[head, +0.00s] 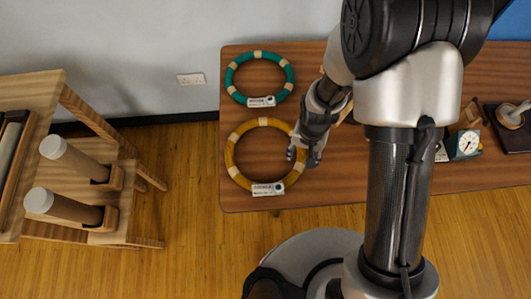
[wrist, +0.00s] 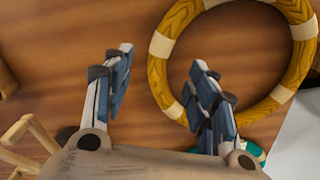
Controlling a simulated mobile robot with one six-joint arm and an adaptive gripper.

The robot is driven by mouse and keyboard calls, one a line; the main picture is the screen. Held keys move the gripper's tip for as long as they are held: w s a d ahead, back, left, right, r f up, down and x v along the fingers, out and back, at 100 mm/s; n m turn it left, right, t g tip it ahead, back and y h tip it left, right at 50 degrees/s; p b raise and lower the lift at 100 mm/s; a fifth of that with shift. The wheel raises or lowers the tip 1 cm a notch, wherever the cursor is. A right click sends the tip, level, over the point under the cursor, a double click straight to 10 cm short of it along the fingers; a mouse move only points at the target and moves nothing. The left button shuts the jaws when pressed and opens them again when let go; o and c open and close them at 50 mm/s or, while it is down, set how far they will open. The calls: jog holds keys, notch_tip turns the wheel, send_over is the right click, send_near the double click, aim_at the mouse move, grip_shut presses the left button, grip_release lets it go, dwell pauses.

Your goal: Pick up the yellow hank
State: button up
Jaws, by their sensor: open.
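The yellow hank (head: 238,172) is a ring with pale bands and a white label, lying flat on the wooden table near its front left edge in the head view. In the wrist view the yellow hank (wrist: 160,77) fills the upper right, partly cut off by the picture's edge. My gripper (head: 302,156) is over the right side of the ring in the head view. In the wrist view my gripper (wrist: 160,85) is open and empty, its right finger overlapping the ring's lower left side and its left finger over bare table. Contact cannot be told.
A green hank (head: 231,77) with a label lies behind the yellow one. A small dial clock (head: 466,144) and a dark wooden item (head: 512,132) are at the table's right. A wooden rack (head: 75,236) with paper-like rolls stands left, apart from the table (head: 228,200).

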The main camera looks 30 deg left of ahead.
aim_at(300, 164)
notch_tip(300, 164, down, 8)
jog(key=b, duration=0.2)
jog(key=shift+s+a+b, duration=0.1)
jog(key=shift+b, duration=0.3)
jog(key=shift+c, duration=0.5)
jog(key=c, duration=1.1)
